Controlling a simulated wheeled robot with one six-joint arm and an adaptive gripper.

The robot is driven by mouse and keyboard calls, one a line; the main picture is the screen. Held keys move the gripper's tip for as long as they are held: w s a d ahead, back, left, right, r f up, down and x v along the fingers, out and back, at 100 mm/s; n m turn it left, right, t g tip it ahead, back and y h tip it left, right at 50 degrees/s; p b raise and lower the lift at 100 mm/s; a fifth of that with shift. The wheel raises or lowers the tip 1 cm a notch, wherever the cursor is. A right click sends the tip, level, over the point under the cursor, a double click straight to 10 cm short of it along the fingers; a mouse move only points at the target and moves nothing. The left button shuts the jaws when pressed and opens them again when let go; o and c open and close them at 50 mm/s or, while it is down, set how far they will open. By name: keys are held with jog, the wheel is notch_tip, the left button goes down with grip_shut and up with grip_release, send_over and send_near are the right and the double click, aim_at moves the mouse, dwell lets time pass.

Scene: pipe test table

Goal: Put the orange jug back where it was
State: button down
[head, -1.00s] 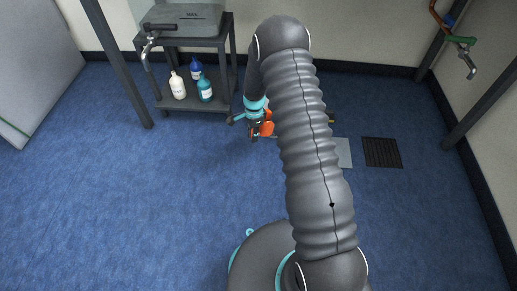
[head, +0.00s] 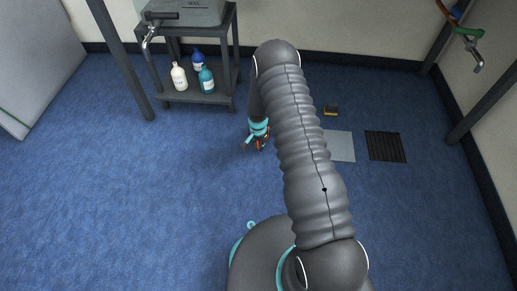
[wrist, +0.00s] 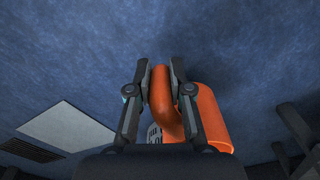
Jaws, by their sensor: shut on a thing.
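My gripper (head: 258,145) is shut on the orange jug (wrist: 213,118), as the wrist view shows. The fingers (wrist: 160,90) close on the jug's handle from both sides, and the jug's rounded body shows to the right and behind the fingers. A bit of white label with dark print shows between the fingers. In the head view only small orange bits show by the gripper, left of my arm; most of the jug is hidden there. The blue floor fills the wrist view beyond the jug.
A grey sink stand (head: 236,50) at the back left holds a white bottle (head: 179,77), a teal bottle (head: 206,80) and a blue bottle (head: 198,62) on its lower shelf. A pale floor plate (head: 340,146), dark grate (head: 385,146) and small yellow-black object (head: 331,110) lie right of my arm. The left floor is clear.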

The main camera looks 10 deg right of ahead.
jog(key=shift+f, duration=1.3)
jog(key=shift+f, duration=0.1)
jog(key=c, duration=1.1)
grip_release()
jog(key=shift+o, duration=0.2)
